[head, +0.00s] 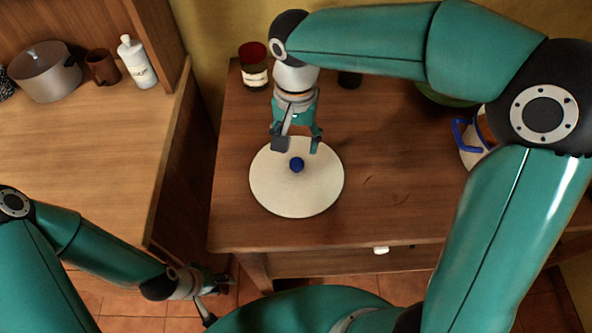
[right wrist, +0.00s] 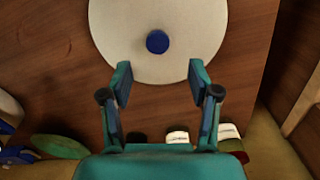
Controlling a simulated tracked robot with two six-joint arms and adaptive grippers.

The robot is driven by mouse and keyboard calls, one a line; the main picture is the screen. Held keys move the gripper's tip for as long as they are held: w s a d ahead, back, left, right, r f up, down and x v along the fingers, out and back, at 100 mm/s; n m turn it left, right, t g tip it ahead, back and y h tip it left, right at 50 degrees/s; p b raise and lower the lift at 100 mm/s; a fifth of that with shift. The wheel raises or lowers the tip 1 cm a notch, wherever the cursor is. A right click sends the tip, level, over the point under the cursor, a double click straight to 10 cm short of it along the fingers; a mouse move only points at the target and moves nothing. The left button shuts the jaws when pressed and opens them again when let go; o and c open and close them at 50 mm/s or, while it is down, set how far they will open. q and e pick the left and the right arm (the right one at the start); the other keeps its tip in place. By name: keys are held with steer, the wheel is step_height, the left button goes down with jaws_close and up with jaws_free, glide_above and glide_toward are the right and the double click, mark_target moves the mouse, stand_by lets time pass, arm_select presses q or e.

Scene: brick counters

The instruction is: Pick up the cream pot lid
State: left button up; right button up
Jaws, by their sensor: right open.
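The cream pot lid (head: 268,190) is a round, flat disc with a blue knob (head: 297,165) and lies on the brown wooden table. In the right wrist view the lid (right wrist: 125,35) fills the top middle, with its knob (right wrist: 157,41) facing the camera. My right gripper (head: 296,147) is open and empty over the lid's far part. In the right wrist view its fingers (right wrist: 160,72) are spread to either side of the knob's line, not touching the knob. My left gripper (head: 217,296) hangs low at the table's near left corner, with its fingers apart and nothing visible between them.
A jar with a dark red lid (head: 254,66) stands at the table's back left. A white pot with a blue handle (head: 470,150) is at the right, partly behind my arm. The left counter (head: 85,145) holds a grey pot (head: 45,75), a brown mug (head: 102,68) and a white bottle (head: 138,64).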

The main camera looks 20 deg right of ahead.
mark_target(296, 162)
steer(key=shift+s+f, duration=0.15)
steer(key=shift+f, duration=1.8)
steer(key=shift+s+f, duration=0.1)
steer(key=shift+f, duration=1.8)
jaws_close()
